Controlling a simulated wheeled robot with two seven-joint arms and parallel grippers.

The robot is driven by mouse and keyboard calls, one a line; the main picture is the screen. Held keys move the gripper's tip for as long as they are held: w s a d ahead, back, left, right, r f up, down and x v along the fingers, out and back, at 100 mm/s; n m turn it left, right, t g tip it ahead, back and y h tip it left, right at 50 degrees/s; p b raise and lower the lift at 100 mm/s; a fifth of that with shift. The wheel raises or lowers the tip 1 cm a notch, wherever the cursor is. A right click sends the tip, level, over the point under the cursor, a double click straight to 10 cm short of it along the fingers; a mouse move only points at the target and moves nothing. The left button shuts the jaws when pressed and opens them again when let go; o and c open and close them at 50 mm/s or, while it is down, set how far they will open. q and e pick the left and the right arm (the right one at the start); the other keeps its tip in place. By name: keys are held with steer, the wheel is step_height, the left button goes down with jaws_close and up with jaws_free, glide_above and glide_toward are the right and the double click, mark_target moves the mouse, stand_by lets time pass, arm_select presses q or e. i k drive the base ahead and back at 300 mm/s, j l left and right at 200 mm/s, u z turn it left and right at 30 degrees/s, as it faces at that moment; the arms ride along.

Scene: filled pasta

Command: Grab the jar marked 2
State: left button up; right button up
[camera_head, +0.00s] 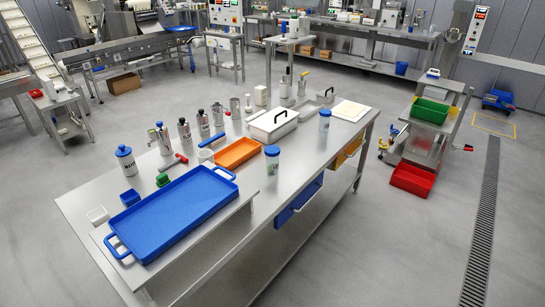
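One jar (272,162) is near the front edge, right of the orange tray. The other jar (325,122) is farther back, right of the white lidded box. Both have small labels, but any number on them is too small to read. Neither of my grippers is in view.
The steel table (85,203) carries a large blue tray (180,215), an orange tray (237,153), a white lidded box (272,124) and several metal bottles (185,131). A white board (350,111) lies at its far right end. Floor in front is clear. A cart with a green crate (429,111) stands right.

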mark_target(271, 162)
steer(key=i+l+u, duration=0.15)
steer(key=u, duration=0.35)
steer(key=l+u, duration=0.45)
steer(key=i+l+u, duration=0.1)
steer(key=l+u, duration=0.25)
steer(key=u, duration=0.15)
